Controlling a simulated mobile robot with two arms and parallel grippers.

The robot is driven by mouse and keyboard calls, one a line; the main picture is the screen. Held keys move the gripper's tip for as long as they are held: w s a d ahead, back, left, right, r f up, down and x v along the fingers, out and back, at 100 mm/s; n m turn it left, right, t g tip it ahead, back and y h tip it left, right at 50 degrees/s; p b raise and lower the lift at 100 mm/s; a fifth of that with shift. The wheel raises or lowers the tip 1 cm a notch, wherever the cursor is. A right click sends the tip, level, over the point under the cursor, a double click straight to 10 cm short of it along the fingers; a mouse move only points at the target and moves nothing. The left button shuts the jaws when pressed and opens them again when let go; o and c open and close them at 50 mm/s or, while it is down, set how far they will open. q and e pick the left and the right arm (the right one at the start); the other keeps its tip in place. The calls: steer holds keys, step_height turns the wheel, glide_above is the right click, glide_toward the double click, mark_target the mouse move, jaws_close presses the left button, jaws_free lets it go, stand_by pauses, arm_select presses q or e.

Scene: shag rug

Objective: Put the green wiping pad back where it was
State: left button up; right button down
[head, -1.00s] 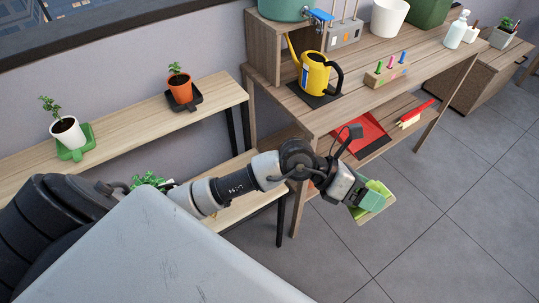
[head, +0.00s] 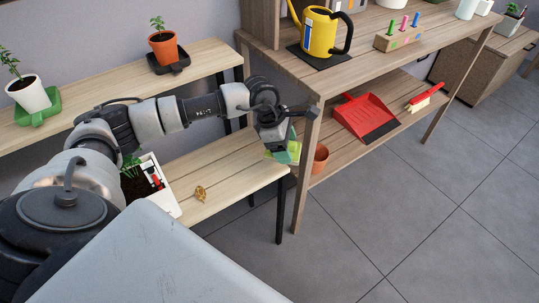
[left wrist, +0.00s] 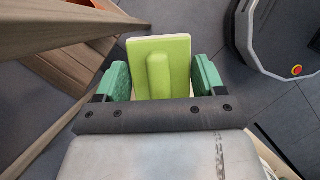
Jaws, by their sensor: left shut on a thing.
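The green wiping pad (left wrist: 178,58) is a light green slab with a raised grip along its middle and a pale edge. My left gripper (left wrist: 162,78) is shut on it, with a dark green finger on each side of the raised grip. In the head view my left gripper (head: 284,148) points down beside the front left leg of the wooden workbench (head: 304,180), near the right end of the low bench (head: 235,178). There the pad is small and partly hidden by the gripper. My right gripper is not in view.
The workbench's lower shelf (head: 340,160) holds a terracotta pot (head: 320,158), a red dustpan (head: 366,116) and a red brush (head: 426,98). A yellow watering can (head: 319,32) stands on top. Grey floor (head: 430,220) is clear at right.

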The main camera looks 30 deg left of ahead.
arm_select(q)
steer(key=a+f, duration=0.1)
steer(key=a, duration=0.1)
steer(key=w+a+f, duration=0.1)
steer(key=a+f+b, duration=0.1)
steer(key=a, duration=0.1)
steer(key=shift+w+a+f, duration=0.2)
steer(key=shift+a+f, duration=0.15)
steer(key=shift+f, duration=0.05)
step_height(320, 180, down, 4)
steer(key=shift+b, duration=0.4)
steer(key=o, duration=0.8)
steer(key=shift+o, duration=0.2)
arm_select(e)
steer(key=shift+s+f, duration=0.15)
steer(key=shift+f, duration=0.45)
arm_select(q)
steer(key=shift+r, duration=0.15)
steer(key=p+v, duration=0.2)
steer(key=v, duration=1)
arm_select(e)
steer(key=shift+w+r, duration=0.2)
arm_select(q)
steer(key=shift+s, duration=0.1)
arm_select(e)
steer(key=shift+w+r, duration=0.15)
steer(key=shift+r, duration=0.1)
